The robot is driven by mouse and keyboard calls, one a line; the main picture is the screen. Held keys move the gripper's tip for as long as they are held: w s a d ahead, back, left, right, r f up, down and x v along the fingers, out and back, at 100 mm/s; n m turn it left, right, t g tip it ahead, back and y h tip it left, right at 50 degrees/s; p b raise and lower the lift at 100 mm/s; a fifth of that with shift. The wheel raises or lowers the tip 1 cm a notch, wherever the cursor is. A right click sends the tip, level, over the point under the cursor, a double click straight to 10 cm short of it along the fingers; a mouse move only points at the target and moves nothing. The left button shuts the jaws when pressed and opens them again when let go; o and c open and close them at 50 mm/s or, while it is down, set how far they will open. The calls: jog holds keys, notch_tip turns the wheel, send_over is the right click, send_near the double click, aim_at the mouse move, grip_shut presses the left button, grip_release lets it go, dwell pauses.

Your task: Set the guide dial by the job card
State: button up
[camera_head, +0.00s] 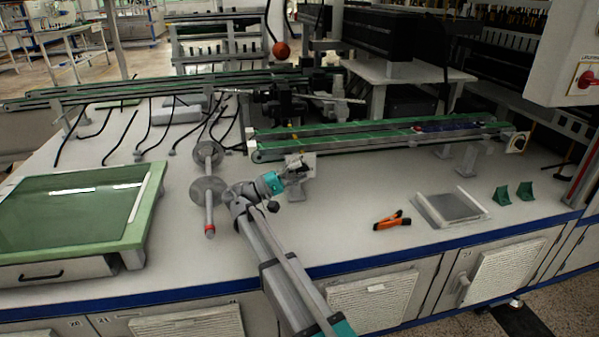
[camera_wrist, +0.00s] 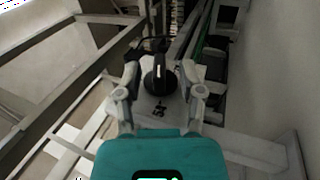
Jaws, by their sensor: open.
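The guide dial is a round black knob (camera_wrist: 160,83) with a white pointer line, on a pale grey plate (camera_wrist: 152,117). In the wrist view the line points up the picture, and a small dark mark that I cannot read lies below the knob. My gripper (camera_wrist: 160,72) is open, with one finger on each side of the knob; I cannot tell whether they touch it. In the head view my gripper (camera_head: 297,163) is at the small plate on a stand (camera_head: 298,188) in front of the conveyor, and hides the knob. I cannot make out a job card.
A green-railed conveyor (camera_head: 380,133) runs just behind the stand. A spindle with discs (camera_head: 208,190) stands close left of my arm. An orange-black tool (camera_head: 392,220), a grey tray (camera_head: 425,207) and green brackets (camera_head: 525,190) lie to the right. The bench front between is clear.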

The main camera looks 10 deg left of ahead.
aim_at(302, 169)
jog(key=shift+r+g+y+p, duration=0.4)
jog(key=shift+y+p, duration=0.5)
jog(key=shift+p, duration=0.75)
jog(key=g+y+p, duration=0.1)
jog(key=y+p, duration=0.2)
jog(key=p, duration=0.3)
jog(key=shift+r, duration=0.15)
